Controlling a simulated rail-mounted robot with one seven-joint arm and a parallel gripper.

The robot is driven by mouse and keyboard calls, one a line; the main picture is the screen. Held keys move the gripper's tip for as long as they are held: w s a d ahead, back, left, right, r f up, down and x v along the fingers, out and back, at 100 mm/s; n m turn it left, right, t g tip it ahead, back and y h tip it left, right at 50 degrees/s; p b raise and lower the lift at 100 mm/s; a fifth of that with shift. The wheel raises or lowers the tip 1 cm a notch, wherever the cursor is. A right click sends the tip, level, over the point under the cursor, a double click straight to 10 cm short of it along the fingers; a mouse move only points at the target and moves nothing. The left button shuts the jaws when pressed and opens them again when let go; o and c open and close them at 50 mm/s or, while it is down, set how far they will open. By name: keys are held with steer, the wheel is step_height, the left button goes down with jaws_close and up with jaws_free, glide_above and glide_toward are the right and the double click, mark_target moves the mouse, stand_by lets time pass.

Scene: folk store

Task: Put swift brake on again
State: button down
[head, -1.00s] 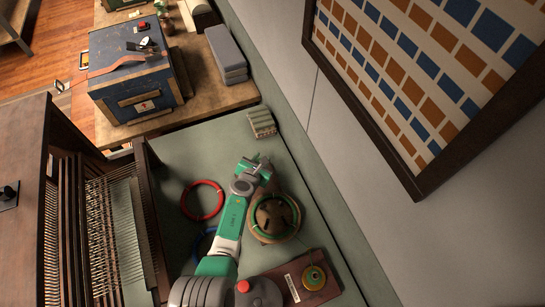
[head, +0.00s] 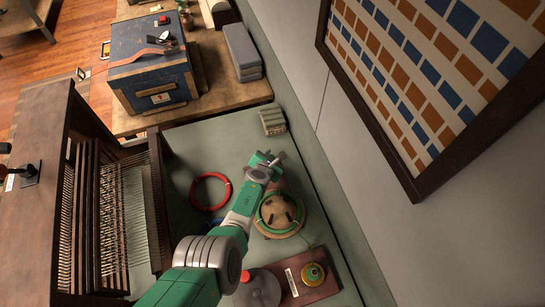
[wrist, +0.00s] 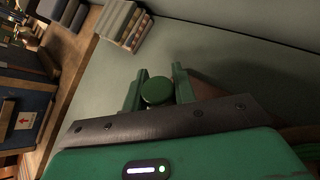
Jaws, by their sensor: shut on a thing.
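My gripper (head: 266,163) is above the far side of a round tan hub with a green ring around it (head: 281,214), which looks like the swift, on the grey-green table. In the wrist view, its two green fingers (wrist: 157,88) are closed around a round green knob (wrist: 157,91). The knob looks like the brake, though its mounting is hidden behind the gripper body. A brown edge, perhaps part of the swift, shows beside the right finger. From the head view I cannot tell whether the knob touches the swift.
A red ring (head: 210,191) lies left of my arm. A brown board (head: 322,285) with a yellow-green spool (head: 314,274) is in front of the swift. A dark wooden loom (head: 155,205) borders the left. A small striped block (head: 272,122) sits at the back, with bare table before it.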

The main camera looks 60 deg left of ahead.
steer(key=c, duration=1.1)
jaws_free()
steer(key=shift+s+d+r+p, duration=0.15)
steer(key=shift+r+p, duration=0.1)
steer(key=shift+p, duration=0.2)
steer(key=p+v, duration=0.7)
steer(key=shift+d+f+p, duration=0.1)
steer(key=shift+d+p, duration=0.05)
steer(key=shift+p, duration=0.25)
